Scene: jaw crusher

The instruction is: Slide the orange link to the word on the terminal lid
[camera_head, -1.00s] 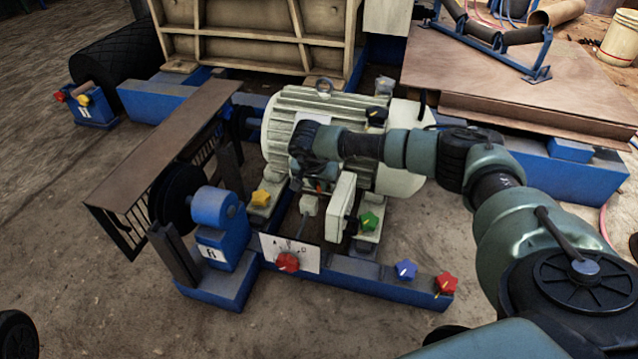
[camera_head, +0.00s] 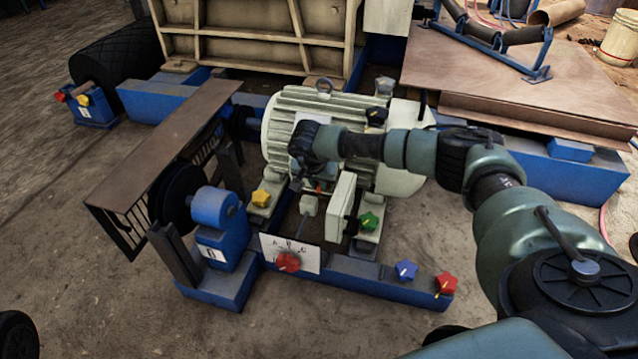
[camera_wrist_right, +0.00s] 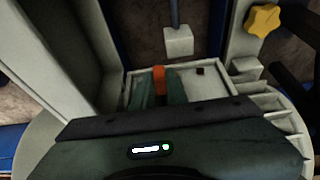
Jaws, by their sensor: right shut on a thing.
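The orange link (camera_wrist_right: 160,78) is in the open terminal box (camera_wrist_right: 205,86) on the motor's side. My right gripper (camera_wrist_right: 158,92) is shut on it, one finger on each side, and the fingers hide its lower part. In the head view my right gripper (camera_head: 314,180) reaches down to the box, and only a bit of orange shows beneath it. The terminal lid (camera_head: 341,204) is a pale plate standing open beside the box. It also shows in the right wrist view (camera_wrist_right: 62,50), at the left. I cannot read any word on it. My left gripper is not in view.
The pale motor (camera_head: 350,112) stands right behind my right wrist. A white lettered plate with a red knob (camera_head: 288,261) is in front. Green (camera_head: 368,221), blue (camera_head: 405,270) and yellow (camera_head: 261,197) star knobs are nearby. The brown belt guard (camera_head: 165,155) is at left.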

